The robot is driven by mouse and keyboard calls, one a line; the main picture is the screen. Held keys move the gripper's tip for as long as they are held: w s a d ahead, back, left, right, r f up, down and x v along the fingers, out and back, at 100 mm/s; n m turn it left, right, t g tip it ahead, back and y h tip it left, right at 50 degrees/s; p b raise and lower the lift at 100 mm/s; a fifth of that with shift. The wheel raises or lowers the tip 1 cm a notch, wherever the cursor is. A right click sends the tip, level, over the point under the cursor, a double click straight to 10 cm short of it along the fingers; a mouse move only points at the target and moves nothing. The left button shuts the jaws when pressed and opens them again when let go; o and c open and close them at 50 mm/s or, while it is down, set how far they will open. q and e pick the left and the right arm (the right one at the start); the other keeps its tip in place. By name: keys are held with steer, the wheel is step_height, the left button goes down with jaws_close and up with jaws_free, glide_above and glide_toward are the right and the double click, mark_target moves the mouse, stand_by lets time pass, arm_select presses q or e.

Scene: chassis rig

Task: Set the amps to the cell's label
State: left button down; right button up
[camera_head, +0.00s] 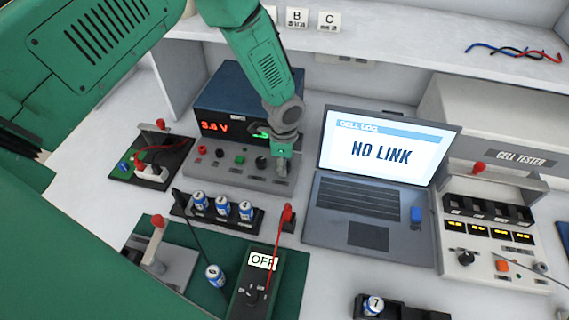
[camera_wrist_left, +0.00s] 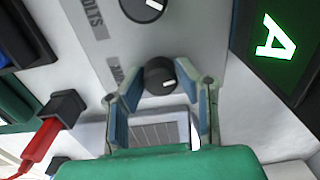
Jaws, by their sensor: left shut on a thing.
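The power supply (camera_head: 250,95) shows a red 3.6 V readout (camera_head: 214,127). Its green readout is mostly hidden behind my arm in the head view; a green A (camera_wrist_left: 273,37) shows in the wrist view. My left gripper (camera_head: 281,168) is at the right end of the panel. In the wrist view its fingers (camera_wrist_left: 165,100) are shut on the black amps knob (camera_wrist_left: 160,75), whose white mark points right. The volts knob (camera_wrist_left: 143,7) is beside it. A cell marked 7 (camera_head: 374,304) sits in a black holder at the bottom. My right gripper is not in view.
A laptop (camera_head: 368,205) reading NO LINK stands close right of the panel. A cell tester (camera_head: 490,235) is farther right. Several cells (camera_head: 222,207) stand in a black rack in front, and a red lead (camera_head: 272,255) rises near the OFF box (camera_head: 262,263).

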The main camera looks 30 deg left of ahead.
arm_select(q)
steer(key=shift+m, duration=1)
steer(key=shift+w, duration=0.1)
steer(key=c, duration=1.2)
jaws_free()
steer(key=shift+a, duration=0.1)
step_height(320, 180, up, 12)
steer(key=shift+f, duration=0.15)
